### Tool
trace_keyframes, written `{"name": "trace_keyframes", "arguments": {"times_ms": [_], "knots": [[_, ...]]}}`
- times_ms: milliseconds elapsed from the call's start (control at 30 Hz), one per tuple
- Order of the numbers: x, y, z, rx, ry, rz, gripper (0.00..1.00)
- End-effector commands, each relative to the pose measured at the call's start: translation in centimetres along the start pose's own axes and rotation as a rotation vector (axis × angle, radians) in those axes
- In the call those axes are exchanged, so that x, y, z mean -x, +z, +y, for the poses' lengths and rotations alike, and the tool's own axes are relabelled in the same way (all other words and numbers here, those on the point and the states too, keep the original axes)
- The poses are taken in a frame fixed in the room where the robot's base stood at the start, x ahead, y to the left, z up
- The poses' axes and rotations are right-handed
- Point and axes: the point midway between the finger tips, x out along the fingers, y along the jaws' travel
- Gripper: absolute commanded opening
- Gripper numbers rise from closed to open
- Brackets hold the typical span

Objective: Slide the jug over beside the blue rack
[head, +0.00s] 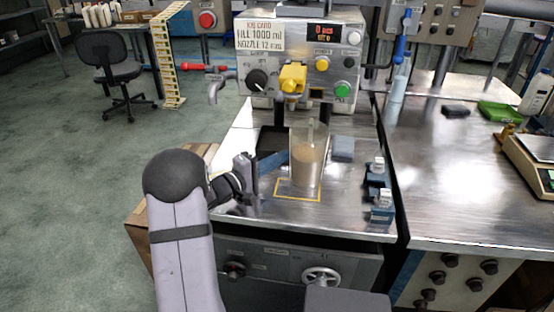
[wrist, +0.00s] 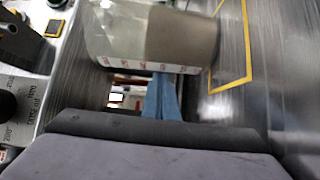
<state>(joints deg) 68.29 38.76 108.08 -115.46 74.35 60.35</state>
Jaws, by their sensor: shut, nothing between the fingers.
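The clear jug (head: 308,165), with brownish contents, stands upright on the metal bench below the yellow nozzle. Its base overlaps the back of a yellow outlined square (head: 298,199). In the wrist view the jug (wrist: 150,40) lies just beyond the fingertips. My gripper (head: 283,158) is low at the jug's left side, its blue fingers shut and empty. The fingers also show in the wrist view (wrist: 163,80); whether they touch the jug I cannot tell. The blue rack (head: 379,196), holding small clear-and-white items, sits to the right of the jug, apart from it.
The filling machine (head: 300,55) with its yellow nozzle (head: 292,80) overhangs the jug. A grey-blue block (head: 343,148) lies behind and right of it. Bare bench lies between jug and rack. A dark opening is left of the jug, and the bench's front edge is close.

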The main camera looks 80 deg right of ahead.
Motion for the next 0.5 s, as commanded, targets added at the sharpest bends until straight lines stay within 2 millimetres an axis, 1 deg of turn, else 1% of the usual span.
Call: {"name": "trace_keyframes", "arguments": {"times_ms": [33, 100, 500], "knots": [[-0.3, 1.0, -0.5, -0.002, 0.001, -0.007, 0.00], [-0.6, 2.2, -0.6, -0.003, 0.000, -0.007, 0.00], [-2.2, 8.9, -0.7, -0.005, 0.001, -0.008, 0.00]]}}
